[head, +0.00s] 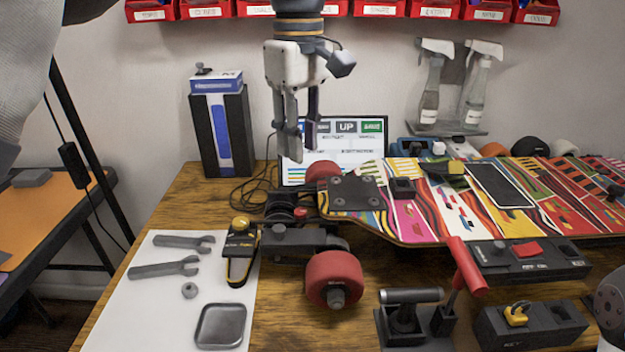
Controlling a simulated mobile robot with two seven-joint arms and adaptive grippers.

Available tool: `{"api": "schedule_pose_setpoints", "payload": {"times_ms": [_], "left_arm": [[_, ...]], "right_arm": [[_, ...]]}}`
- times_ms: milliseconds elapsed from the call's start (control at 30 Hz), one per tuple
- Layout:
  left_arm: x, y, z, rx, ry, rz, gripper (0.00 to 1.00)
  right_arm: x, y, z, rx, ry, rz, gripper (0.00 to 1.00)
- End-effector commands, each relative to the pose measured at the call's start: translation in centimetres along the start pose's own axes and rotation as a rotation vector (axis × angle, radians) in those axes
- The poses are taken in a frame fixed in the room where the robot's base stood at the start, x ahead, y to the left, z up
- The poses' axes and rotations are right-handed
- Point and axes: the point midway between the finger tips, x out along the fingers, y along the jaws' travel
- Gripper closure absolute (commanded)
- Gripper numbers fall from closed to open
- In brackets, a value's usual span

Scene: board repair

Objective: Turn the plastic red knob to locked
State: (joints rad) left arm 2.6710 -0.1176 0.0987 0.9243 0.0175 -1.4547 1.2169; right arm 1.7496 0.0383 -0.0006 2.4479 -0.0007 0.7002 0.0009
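A small red knob (300,212) shows at the left end of the skateboard (400,215), by the dark truck parts; its setting is too small to read. A red part (527,249) also lies on top of a black box (525,261) in front of the board; I cannot tell which of the two is the task's knob. My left gripper (301,148) hangs fingers down above the board's left end, in front of the screen. A gap shows between its fingers, with nothing in it. It is apart from both red parts. My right gripper is not in view.
A red-handled clamp (467,268) and a second black box (530,325) stand at the front right. Wrenches (165,267) and a tray (220,326) lie on a white mat (125,320). Spray bottles (432,95) and a lit screen (345,150) are behind.

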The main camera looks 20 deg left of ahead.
Motion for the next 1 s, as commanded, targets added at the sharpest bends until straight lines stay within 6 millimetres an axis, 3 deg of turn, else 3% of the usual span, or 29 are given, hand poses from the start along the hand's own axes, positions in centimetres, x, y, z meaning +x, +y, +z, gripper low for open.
{"api": "schedule_pose_setpoints", "payload": {"times_ms": [133, 400, 500, 867, 1000], "left_arm": [[2.4, -0.2, 0.1, 0.001, -0.001, -0.004, 0.74], [9.2, -0.1, 0.1, 0.001, -0.001, -0.003, 0.74], [10.8, -0.1, 0.0, 0.001, -0.001, -0.001, 0.74], [11.8, -0.1, 0.0, 0.001, 0.0, 0.001, 0.74], [11.8, -0.1, 0.0, 0.001, 0.0, 0.001, 1.0]], "right_arm": [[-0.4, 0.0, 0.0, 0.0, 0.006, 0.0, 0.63], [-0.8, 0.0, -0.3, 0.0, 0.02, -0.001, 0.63], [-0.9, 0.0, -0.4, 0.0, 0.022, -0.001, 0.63], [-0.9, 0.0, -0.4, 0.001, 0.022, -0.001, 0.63], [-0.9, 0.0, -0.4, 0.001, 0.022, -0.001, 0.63]]}}
